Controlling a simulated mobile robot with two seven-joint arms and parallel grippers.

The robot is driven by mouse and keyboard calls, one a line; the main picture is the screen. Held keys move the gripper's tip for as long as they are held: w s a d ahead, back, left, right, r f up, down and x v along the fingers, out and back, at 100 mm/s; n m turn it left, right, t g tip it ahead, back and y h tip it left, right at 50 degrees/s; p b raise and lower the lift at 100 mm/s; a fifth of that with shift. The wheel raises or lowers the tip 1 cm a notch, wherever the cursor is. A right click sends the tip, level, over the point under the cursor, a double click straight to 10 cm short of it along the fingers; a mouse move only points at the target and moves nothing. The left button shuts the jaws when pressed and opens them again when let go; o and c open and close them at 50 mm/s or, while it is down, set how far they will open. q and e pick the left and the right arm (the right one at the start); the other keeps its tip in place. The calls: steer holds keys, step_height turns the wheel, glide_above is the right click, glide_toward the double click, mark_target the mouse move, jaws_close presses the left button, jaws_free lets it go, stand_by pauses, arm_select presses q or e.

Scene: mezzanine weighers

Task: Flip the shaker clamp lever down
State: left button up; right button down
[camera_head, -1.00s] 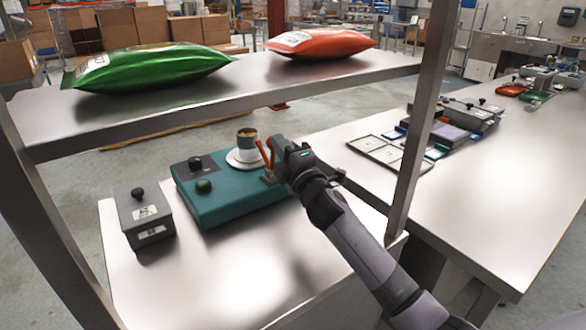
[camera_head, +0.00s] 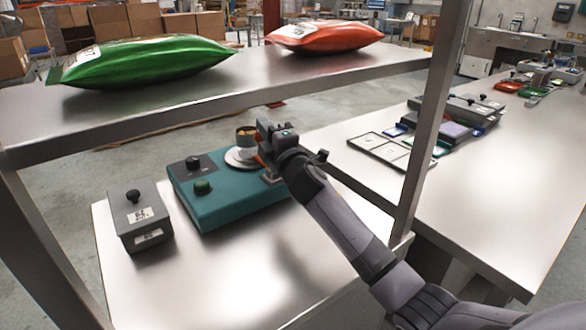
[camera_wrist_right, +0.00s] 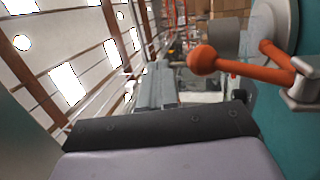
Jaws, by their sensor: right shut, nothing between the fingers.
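The teal shaker (camera_head: 225,205) stands on the steel table, with a cup (camera_head: 246,138) on its round white platform (camera_head: 238,160). My right gripper (camera_head: 264,130) is shut and empty at the shaker's right side, beside the cup. It hides most of the orange clamp lever (camera_head: 262,160) in the head view. In the right wrist view, the lever's orange arm (camera_wrist_right: 262,73) runs from a grey bracket (camera_wrist_right: 303,92) to a ball knob (camera_wrist_right: 203,60), close to my gripper. I cannot tell whether they touch. My left gripper is not in view.
A grey box with a black knob (camera_head: 138,220) stands left of the shaker. A steel shelf (camera_head: 215,90) with green (camera_head: 145,62) and orange (camera_head: 322,36) bags spans above. A shelf post (camera_head: 432,120) rises right of my arm. The front tabletop is clear.

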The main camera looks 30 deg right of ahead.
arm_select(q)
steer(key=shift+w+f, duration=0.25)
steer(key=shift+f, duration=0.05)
arm_select(e)
steer(key=shift+w+a+f, duration=0.1)
steer(key=shift+w+f, duration=0.05)
steer(key=shift+w, duration=0.45)
steer(key=shift+r, duration=0.4)
arm_select(q)
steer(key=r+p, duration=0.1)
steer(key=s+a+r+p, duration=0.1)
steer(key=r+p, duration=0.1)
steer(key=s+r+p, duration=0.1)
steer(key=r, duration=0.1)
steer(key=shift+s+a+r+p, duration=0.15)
steer(key=shift+p, duration=0.25)
arm_select(e)
steer(key=s+r, duration=0.7)
steer(key=r, duration=0.3)
steer(key=shift+s+a+r, duration=0.2)
steer(key=shift+s+r, duration=0.2)
